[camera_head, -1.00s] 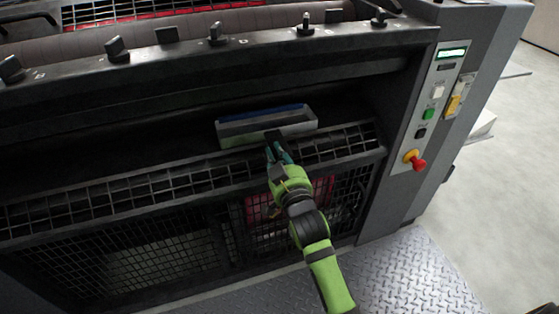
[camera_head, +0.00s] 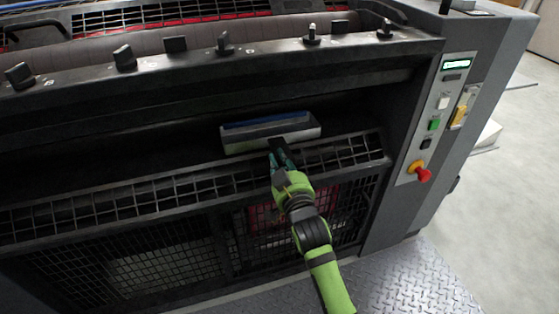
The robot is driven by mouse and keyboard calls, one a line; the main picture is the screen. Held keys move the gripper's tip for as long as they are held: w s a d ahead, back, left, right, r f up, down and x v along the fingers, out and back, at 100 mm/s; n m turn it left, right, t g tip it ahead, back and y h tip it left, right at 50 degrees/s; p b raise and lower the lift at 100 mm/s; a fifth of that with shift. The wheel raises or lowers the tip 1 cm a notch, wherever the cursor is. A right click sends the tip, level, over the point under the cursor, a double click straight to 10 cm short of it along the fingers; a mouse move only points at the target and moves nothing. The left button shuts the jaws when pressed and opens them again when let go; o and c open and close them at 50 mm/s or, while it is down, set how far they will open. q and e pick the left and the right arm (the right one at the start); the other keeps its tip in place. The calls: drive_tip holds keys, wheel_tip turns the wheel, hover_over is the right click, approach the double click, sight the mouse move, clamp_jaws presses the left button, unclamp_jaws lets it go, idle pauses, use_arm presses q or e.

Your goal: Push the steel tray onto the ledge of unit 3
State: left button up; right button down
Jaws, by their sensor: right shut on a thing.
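The steel tray (camera_head: 240,143) is a shallow rectangular metal box with a blue inner edge. It sits in the dark recess of the ink unit, at the back edge of the mesh guard, right of the middle of the picture. My right gripper (camera_head: 279,150) reaches up to the tray's front side, right of its middle, and is shut on the tray. The fingertips are small and dark against it, so the exact contact is hard to see. The ledge (camera_head: 110,160) under and behind the tray is in deep shadow. My left gripper is not in view.
A row of dark knobs (camera_head: 224,43) lines the bar above the recess. A control panel (camera_head: 440,120) with a red emergency button (camera_head: 423,174) stands at the right. The black mesh guard (camera_head: 140,200) runs below the recess. Diamond-plate floor (camera_head: 410,275) lies at the lower right.

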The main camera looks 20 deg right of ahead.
drive_tip(key=shift+w, duration=0.25)
drive_tip(key=c, duration=1.2)
unclamp_jaws()
drive_tip(key=shift+s+d+p, duration=0.15)
drive_tip(key=shift+s+p, duration=0.85)
drive_tip(key=shift+s, duration=10.55)
drive_tip(key=shift+f, duration=0.1)
